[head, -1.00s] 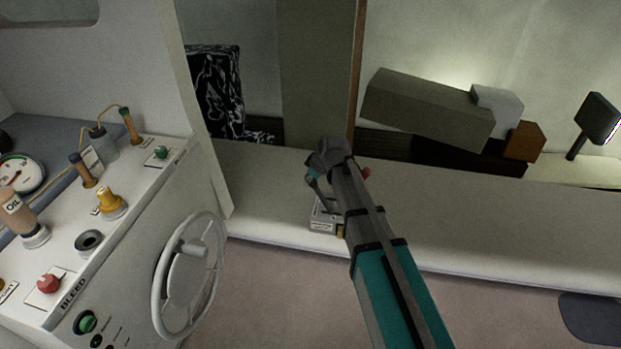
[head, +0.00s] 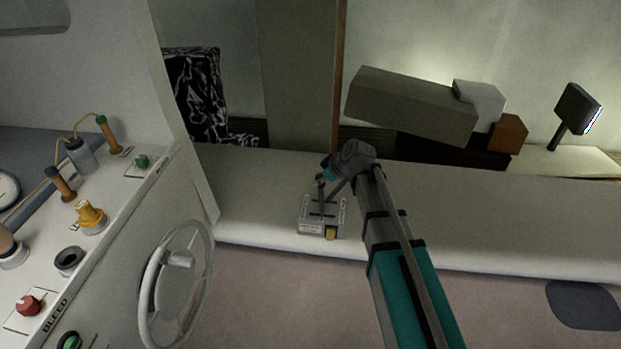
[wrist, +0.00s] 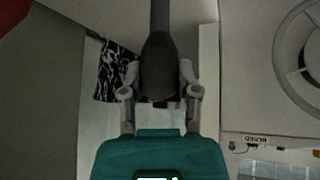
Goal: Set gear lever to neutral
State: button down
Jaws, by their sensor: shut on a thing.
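The gear lever box (head: 311,228) is a small pale grey unit with labels and a yellow part, on the white ledge in the head view. A thin grey lever (head: 321,200) rises from it, nearly upright. My gripper (head: 323,178) is at the lever's top, reaching in from the right. In the wrist view my gripper (wrist: 160,80) is closed around a dark grip (wrist: 159,65) with a thin shaft. A second slanted rod beside the lever runs up behind my arm. A red shape (wrist: 12,12) shows at the wrist view's upper left corner.
A white console (head: 110,245) with knobs, bottles and a steering wheel (head: 177,285) stands at left. The white ledge (head: 470,225) is clear to the right. Grey and brown boxes (head: 410,105) lie behind it.

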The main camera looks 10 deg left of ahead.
jog(key=shift+d, duration=0.7)
jog(key=shift+c, duration=1.8)
grip_release()
jog(key=shift+w, duration=0.1)
jog(key=s+d+f+m+g+h, duration=0.1)
jog(key=s+d+m, duration=0.4)
jog(key=d, duration=0.5)
jog(key=s+d+f+m+g+h, duration=0.1)
jog(key=s+d+m+h, duration=0.2)
jog(key=s+d, duration=0.3)
jog(key=s+d+f+m+g+h, duration=0.1)
jog(key=s+d+m+h, duration=0.2)
jog(key=d, duration=1)
jog(key=shift+s+d+f+m, duration=0.2)
jog(key=shift+s+m, duration=0.45)
jog(key=shift+m, duration=0.25)
jog(key=shift+s+d+f+m, duration=0.2)
jog(key=shift+s+m, duration=0.45)
jog(key=shift+m, duration=0.25)
